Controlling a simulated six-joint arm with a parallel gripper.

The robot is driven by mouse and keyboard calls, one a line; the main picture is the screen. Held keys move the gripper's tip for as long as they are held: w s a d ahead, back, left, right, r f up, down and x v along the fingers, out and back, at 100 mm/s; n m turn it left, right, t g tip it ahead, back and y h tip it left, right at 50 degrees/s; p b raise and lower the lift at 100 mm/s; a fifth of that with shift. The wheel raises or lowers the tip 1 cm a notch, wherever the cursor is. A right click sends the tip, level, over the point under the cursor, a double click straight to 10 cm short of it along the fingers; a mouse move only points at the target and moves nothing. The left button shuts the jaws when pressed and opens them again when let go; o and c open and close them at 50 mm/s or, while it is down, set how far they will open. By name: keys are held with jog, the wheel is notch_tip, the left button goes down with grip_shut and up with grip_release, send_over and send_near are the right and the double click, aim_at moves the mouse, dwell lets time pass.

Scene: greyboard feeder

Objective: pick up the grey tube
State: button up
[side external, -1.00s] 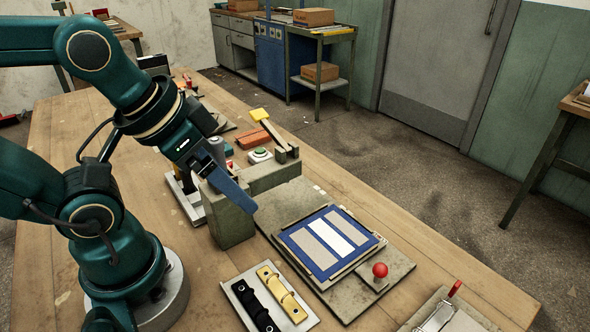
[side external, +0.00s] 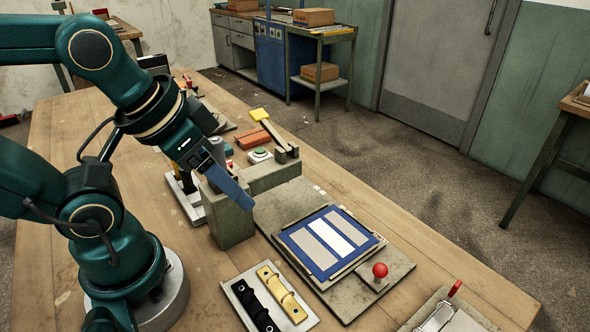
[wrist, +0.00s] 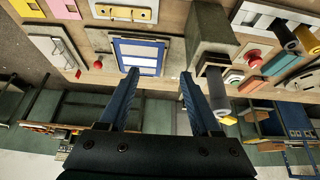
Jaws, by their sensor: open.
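My gripper (side external: 250,207) is open and empty, its blue fingers beside the grey block in the side view. In the wrist view my gripper (wrist: 159,73) has its two fingers wide apart with nothing between them. In the side view the rack (side external: 190,207) is behind my gripper's wrist, which hides much of the tubes.
A blue-framed panel (side external: 308,262) lies on a board with a red knob (side external: 380,270). A tray with black and yellow pieces (side external: 245,298) lies in front.

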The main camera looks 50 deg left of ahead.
aim_at(219, 143)
jog(key=w+a+f+n+g+y, duration=0.25)
jog(key=n+g+y, duration=0.5)
jog(key=n, duration=0.95)
jog(key=a+r+y, duration=0.1)
jog(key=a+r+t+y, duration=0.1)
jog(key=r+y, duration=0.1)
jog(key=a+r+y, duration=0.1)
jog(key=shift+s+a+r+n+t+y, duration=0.15)
jog(key=shift+a+n+t+y, duration=0.1)
jog(key=shift+n+t, duration=0.15)
jog(key=shift+a+r, duration=0.15)
jog(key=shift+a, duration=0.05)
jog(key=shift+x, duration=2.45)
